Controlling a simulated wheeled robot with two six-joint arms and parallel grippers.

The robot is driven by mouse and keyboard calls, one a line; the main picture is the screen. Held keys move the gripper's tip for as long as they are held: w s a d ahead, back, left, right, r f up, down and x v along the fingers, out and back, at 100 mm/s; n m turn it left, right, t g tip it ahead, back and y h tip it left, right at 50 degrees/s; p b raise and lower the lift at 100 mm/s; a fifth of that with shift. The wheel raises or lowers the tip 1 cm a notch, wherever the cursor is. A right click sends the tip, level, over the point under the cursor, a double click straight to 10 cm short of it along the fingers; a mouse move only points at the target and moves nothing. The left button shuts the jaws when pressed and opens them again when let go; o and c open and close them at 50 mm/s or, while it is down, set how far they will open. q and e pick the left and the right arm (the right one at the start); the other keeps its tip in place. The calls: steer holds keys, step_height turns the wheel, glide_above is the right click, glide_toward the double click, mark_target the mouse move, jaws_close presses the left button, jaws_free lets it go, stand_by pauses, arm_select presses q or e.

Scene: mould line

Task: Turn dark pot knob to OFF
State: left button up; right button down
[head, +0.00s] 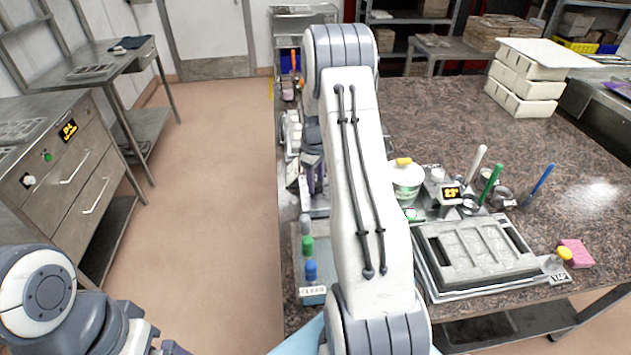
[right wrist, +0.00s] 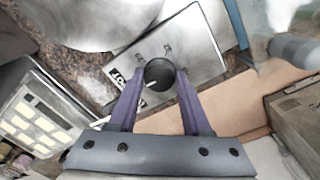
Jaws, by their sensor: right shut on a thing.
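A dark round knob (right wrist: 159,75) stands on a pale metal plate (right wrist: 198,50) in the right wrist view. The plate carries a dark label reading POT and small marks too blurred to read. My right gripper (right wrist: 160,71) has its two purple fingers shut on the knob, one on each side. A pale line shows on the knob, but its setting is unclear. In the head view my right gripper (head: 316,177) is partly hidden by my arm, and the knob cannot be made out. My left gripper (head: 168,349) shows only partly at the bottom edge.
A grey mould (head: 480,250) lies on the speckled counter (head: 430,110), with a white tub (head: 406,180) and coloured-handled tools behind it. The floor to the left is clear.

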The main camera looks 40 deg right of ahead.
steer(key=shift+w+n, duration=0.1)
steer(key=shift+n, duration=0.5)
steer(key=shift+c, duration=1.8)
jaws_free()
step_height(320, 180, up, 11)
steer(key=b, duration=0.2)
steer(key=shift+s+a+f+b, duration=0.2)
steer(key=shift+a+b, duration=0.05)
steer(key=shift+b, duration=0.05)
